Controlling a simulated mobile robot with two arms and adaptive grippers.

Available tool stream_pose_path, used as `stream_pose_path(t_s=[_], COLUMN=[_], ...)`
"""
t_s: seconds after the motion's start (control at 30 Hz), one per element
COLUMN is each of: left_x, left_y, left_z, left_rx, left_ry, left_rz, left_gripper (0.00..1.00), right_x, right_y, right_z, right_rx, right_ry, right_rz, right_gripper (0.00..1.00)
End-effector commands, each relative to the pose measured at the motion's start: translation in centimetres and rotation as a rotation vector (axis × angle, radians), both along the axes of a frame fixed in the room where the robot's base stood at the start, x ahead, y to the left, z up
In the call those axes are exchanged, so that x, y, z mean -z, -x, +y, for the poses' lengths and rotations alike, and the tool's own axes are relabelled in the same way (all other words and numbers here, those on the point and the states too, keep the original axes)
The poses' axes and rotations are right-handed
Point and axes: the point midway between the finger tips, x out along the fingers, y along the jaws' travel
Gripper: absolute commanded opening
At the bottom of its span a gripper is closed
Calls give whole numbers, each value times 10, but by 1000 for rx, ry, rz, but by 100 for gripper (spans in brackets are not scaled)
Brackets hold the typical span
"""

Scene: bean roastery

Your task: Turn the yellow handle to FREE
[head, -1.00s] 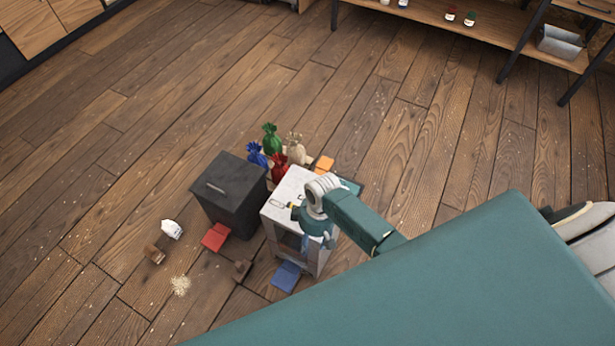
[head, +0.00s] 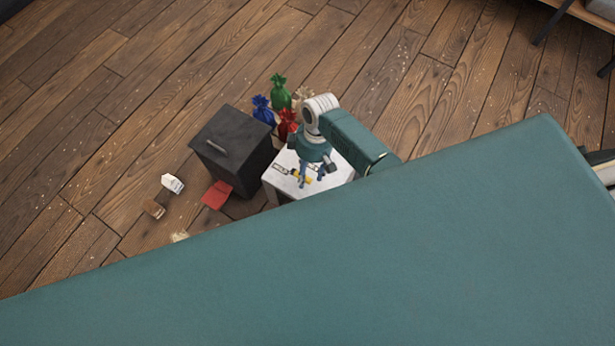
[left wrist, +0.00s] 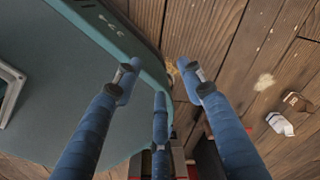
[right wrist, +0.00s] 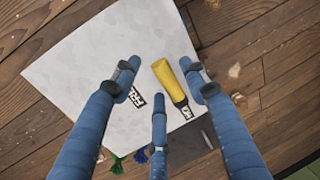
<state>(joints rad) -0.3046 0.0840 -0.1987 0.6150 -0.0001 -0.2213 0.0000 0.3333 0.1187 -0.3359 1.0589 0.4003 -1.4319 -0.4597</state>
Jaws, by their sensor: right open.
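The yellow handle (right wrist: 168,78) lies on the white top (right wrist: 105,55) of a small cabinet. In the right wrist view a black-and-white label reading FRE, partly covered by a finger (right wrist: 138,98), is left of the handle. A second label (right wrist: 185,112), too small to read surely, is at the handle's lower end. My right gripper (right wrist: 160,80) is open, its fingers on either side of the handle, nearest on the right; contact cannot be told. In the head view it (head: 312,180) is over the cabinet top (head: 278,183). My left gripper (left wrist: 159,70) is open and empty.
Several tied sacks, such as a green one (head: 280,93) and a blue one (head: 262,110), stand behind. A red pad (head: 216,194) and a white packet (head: 172,183) lie on the wooden floor. My own teal body hides the foreground.

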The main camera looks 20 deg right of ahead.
Motion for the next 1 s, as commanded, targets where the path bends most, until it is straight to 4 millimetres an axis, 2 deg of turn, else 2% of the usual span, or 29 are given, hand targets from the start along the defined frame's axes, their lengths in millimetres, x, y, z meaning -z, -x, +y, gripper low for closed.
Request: stream_pose_path(t_s=[0.03,0.2,0.53,0.73,1.0], left_x=[3,5,5,5,4], left_y=[-3,-11,-11,-9,-8], left_z=[0,-2,-6,-6,-6], left_rx=[0,-1,-1,-1,0], left_ry=[1,3,8,8,8], left_rz=[-5,-17,-16,-14,-11], left_gripper=[40,40,40,40,40], right_x=[9,22,24,25,25], right_y=[1,2,3,3,7], right_z=[2,4,4,4,5], right_rx=[0,0,0,0,11], right_ry=[-1,-1,-1,0,-1], right_rz=[2,0,-1,1,9], right_gripper=[44,44,44,4,3])
